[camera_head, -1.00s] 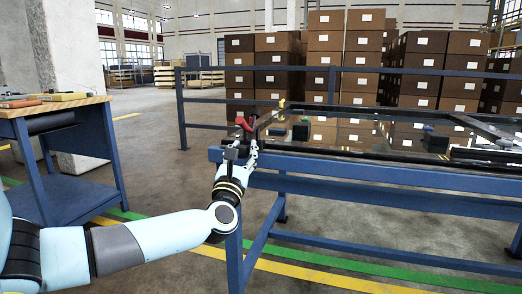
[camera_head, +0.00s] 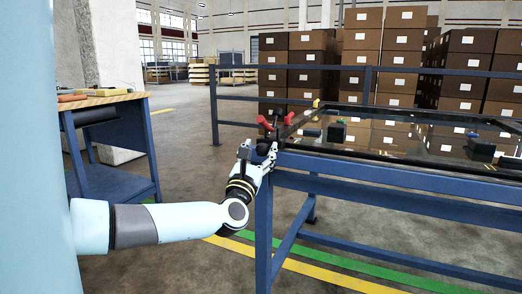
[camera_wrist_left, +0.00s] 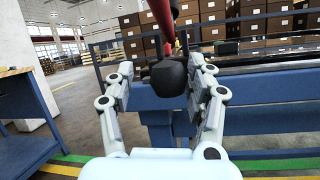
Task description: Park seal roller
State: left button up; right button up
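A tool with red and black parts, which may be the seal roller (camera_head: 265,122), shows at the near left corner of the framed table. In the left wrist view, a black rounded end (camera_wrist_left: 168,76) with a red shaft rising from it stands between my left gripper's spread fingers. A gap shows beside the left finger. My left gripper (camera_head: 259,147) is open just below the red parts, close to the table corner. It also shows in the left wrist view (camera_wrist_left: 160,70). I cannot tell whether a finger touches the tool. My right gripper is out of view.
The blue table (camera_head: 400,188) carries a dark frame with a glossy pane and small dark blocks (camera_head: 337,132). A blue workbench (camera_head: 105,185) with a wooden top stands left. Blue railing and stacked brown boxes (camera_head: 400,55) are behind. Floor is free between bench and table.

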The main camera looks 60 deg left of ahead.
pick_arm(q)
jog(key=shift+w+d+r, duration=0.1)
jog(key=shift+w+r, duration=0.05)
jog(key=shift+d, duration=0.15)
jog(key=v, duration=1.2)
